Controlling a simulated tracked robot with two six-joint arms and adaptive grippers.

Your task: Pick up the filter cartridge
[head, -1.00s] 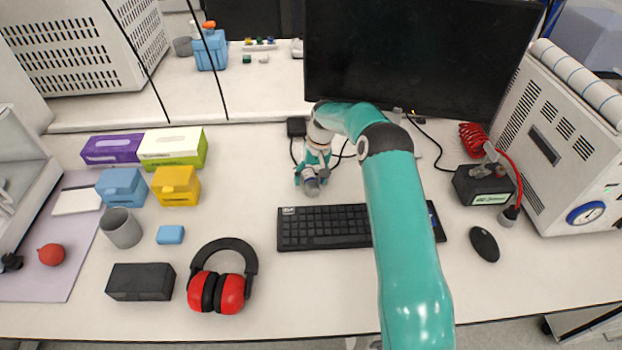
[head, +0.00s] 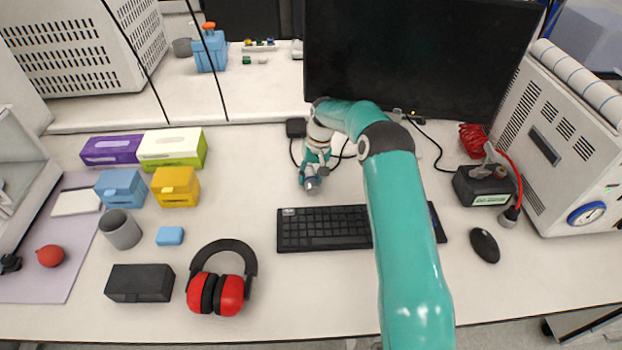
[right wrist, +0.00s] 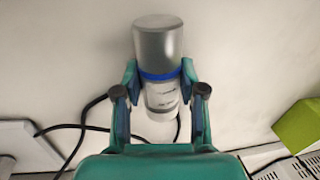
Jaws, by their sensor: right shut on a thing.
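The filter cartridge (right wrist: 158,60) is a cylinder with a grey metallic end, a blue ring and a white labelled part. In the right wrist view it sits between the two fingers of my right gripper (right wrist: 159,80), which is shut on it around the blue ring. In the head view my right gripper (head: 314,174) is behind the keyboard and in front of the monitor, with the cartridge's grey end (head: 313,185) showing below its fingers. I cannot tell whether the cartridge is clear of the table. My left gripper is not in view.
A black keyboard (head: 322,228) lies just in front of the gripper. The monitor (head: 420,55) stands behind, with black cables (right wrist: 88,128) near the gripper. Red ear defenders (head: 221,290) and several boxes are to the left. The table between is clear.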

